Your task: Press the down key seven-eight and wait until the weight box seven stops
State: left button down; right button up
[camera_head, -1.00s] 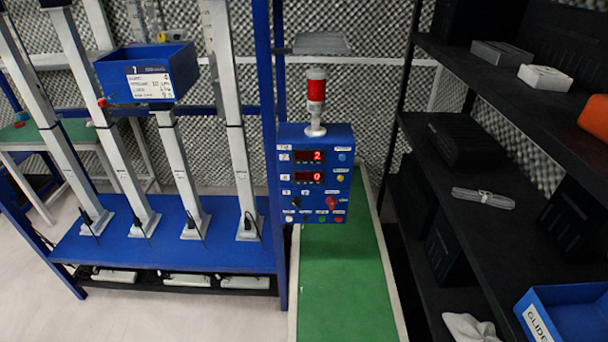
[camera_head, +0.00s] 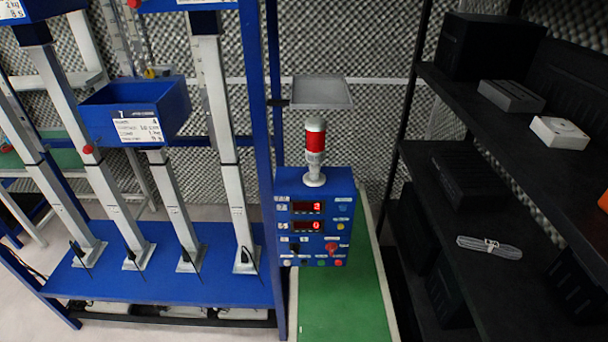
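The blue weight box seven (camera_head: 135,112) has a white label with a 7 and sits on a grey column to the left, lower than the neighbouring blue boxes (camera_head: 210,3) at the top edge. Neither gripper is in view.
The blue lift frame (camera_head: 215,270) carries several grey columns at left. The green bench top (camera_head: 345,305) is clear in front of the control box. A black shelf (camera_head: 480,215) at right holds black boxes, small grey and white boxes and a bundled strap.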

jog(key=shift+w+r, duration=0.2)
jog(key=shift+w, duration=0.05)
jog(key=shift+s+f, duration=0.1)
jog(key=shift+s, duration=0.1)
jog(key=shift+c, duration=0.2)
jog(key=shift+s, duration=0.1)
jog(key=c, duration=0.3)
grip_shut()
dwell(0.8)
